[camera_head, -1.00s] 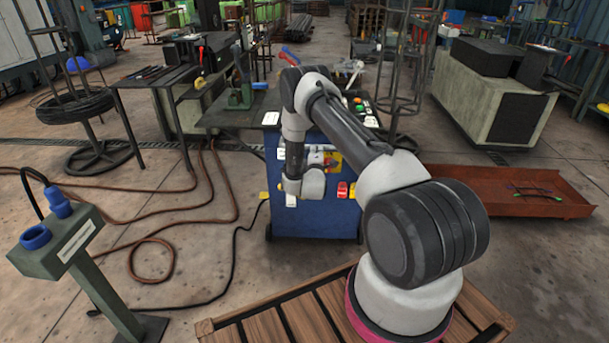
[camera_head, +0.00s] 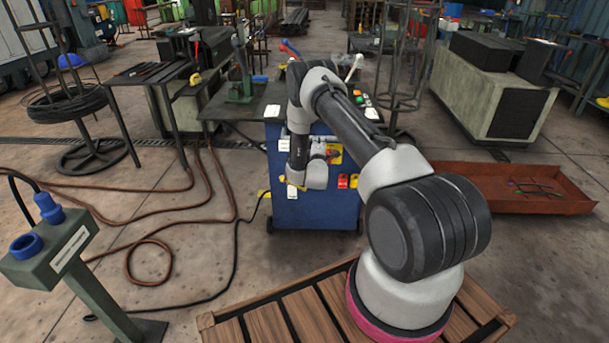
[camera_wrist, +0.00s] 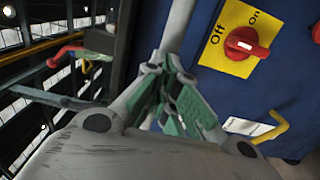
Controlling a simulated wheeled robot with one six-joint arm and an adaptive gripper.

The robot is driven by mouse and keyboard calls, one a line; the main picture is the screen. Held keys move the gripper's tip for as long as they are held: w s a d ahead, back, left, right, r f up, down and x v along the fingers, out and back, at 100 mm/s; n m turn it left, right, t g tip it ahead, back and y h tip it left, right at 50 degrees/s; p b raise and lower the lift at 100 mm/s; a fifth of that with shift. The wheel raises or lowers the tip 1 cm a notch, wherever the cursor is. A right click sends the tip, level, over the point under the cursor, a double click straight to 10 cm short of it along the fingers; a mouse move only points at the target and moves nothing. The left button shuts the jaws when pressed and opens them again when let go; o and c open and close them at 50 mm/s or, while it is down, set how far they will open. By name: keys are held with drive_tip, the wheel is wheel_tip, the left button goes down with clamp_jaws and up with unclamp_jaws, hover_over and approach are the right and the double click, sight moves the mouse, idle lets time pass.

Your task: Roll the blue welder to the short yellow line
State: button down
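The blue welder (camera_head: 315,208) stands upright on wheels in the middle of the head view, with a control panel on top and a red switch on a yellow plate on its front. That switch plate (camera_wrist: 238,40) shows large in the wrist view, on the blue panel (camera_wrist: 290,80). My gripper (camera_head: 291,187) hangs low at the welder's left front, partly hidden by my arm. In the wrist view, the green-padded fingers (camera_wrist: 176,90) come close together below a grey bar; I cannot tell whether they grip it.
Brown hoses (camera_head: 155,240) and a black cable cross the floor left of the welder. A green post (camera_head: 85,280) stands front left, a work table (camera_head: 235,112) behind left. A rust-red tray (camera_head: 510,200) lies right. Some floor between welder and tray is clear.

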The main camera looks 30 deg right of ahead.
drive_tip(key=shift+w+d+r, duration=0.15)
drive_tip(key=shift+w, duration=0.2)
drive_tip(key=shift+w+d, duration=0.25)
drive_tip(key=shift+w, duration=0.6)
drive_tip(key=shift+x, duration=1.85)
drive_tip(key=v, duration=0.8)
drive_tip(key=shift+f, duration=0.3)
